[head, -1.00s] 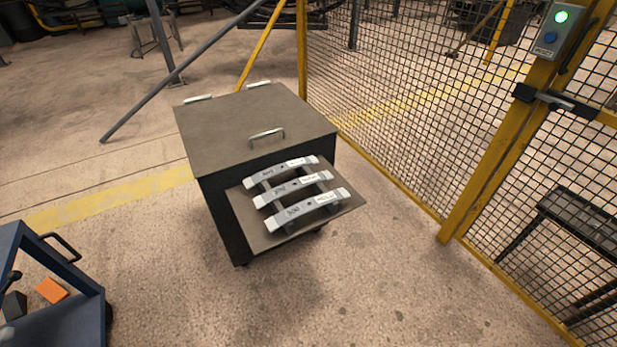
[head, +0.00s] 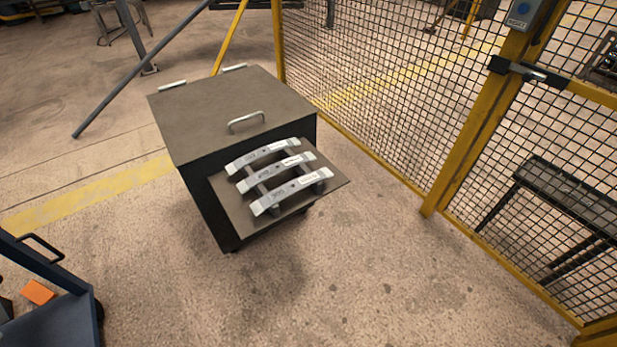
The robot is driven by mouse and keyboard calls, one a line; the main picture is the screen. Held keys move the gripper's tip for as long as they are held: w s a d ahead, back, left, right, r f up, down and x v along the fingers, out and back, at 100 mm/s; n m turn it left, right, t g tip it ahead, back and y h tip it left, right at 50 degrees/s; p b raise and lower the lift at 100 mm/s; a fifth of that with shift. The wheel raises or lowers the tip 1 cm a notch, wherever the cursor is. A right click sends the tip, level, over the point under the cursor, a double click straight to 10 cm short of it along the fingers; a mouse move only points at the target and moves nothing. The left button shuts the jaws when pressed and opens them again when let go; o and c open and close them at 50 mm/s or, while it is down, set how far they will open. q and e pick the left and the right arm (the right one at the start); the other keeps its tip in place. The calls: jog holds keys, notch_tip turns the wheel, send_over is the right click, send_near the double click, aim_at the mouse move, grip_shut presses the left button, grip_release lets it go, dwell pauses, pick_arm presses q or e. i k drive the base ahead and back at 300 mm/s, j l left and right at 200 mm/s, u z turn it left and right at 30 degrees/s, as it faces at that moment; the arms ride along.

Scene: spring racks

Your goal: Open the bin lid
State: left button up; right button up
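The bin (head: 197,201) is a dark box standing on the floor near the middle of the head view. Its flat grey-brown lid (head: 215,103) is shut. A silver lid handle (head: 246,122) sits near the lid's front edge. Two silver hinge-like bars (head: 172,85) lie along its back edge. A shelf (head: 226,207) on the bin's front carries three silver spring-like bars (head: 277,172) with labels. Neither of my grippers shows in the head view.
A blue cart (head: 60,278) with a black handle and an orange block (head: 38,292) stands at the lower left. A yellow-framed mesh fence (head: 380,110) runs along the right, with a latch (head: 530,73). The floor in front of the bin is clear.

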aim_at(195, 121)
jog(key=i+j, duration=0.15)
jog(key=j, duration=0.25)
jog(key=i+j, duration=0.2)
jog(key=j, duration=0.2)
jog(key=i+j, duration=0.15)
jog(key=j, duration=0.2)
